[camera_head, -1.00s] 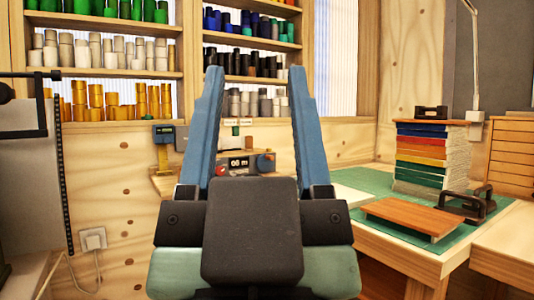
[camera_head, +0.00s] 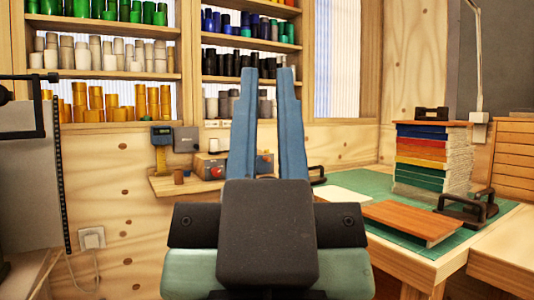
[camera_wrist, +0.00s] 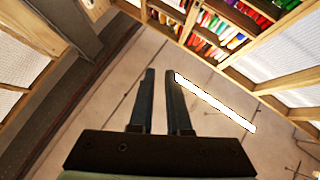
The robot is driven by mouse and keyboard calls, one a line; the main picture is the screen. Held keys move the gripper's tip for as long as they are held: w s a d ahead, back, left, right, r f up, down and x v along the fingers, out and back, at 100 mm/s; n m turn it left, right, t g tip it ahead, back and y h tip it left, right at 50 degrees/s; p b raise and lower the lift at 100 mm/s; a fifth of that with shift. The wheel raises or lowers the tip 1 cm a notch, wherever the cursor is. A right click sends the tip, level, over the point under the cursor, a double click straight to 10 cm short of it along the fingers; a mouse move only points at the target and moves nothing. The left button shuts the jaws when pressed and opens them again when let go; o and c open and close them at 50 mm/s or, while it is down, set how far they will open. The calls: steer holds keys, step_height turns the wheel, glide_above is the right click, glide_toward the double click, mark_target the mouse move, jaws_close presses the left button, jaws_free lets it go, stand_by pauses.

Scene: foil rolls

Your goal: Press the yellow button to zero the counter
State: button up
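The counter box (camera_head: 202,160) sits on a small wall shelf in the head view, with a red round knob (camera_head: 217,172) on its front. My gripper's blue fingers cover its middle, including the display. I cannot make out a yellow button; it may be hidden. My gripper (camera_head: 267,78) is raised in front of the box in the picture, pointing up, its fingers partly closed with an empty gap between them. The wrist view also shows the narrow gap between the fingers (camera_wrist: 160,78), and no counter there. I see no contact with the box.
The small shelf (camera_head: 163,188) also carries a yellow stand with a grey head (camera_head: 162,140) and a brown cylinder (camera_head: 179,177). A grey box (camera_head: 187,139) is on the wall. The workbench (camera_head: 350,181) at right holds a stack of coloured sheets (camera_head: 431,160) and a wooden board (camera_head: 412,222).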

jaws_close()
steer(key=shift+r, duration=0.1)
stand_by(1.2)
step_height(320, 180, up, 26)
steer(key=p, duration=2.6)
steer(key=shift+r, duration=0.15)
steer(key=shift+w, duration=0.1)
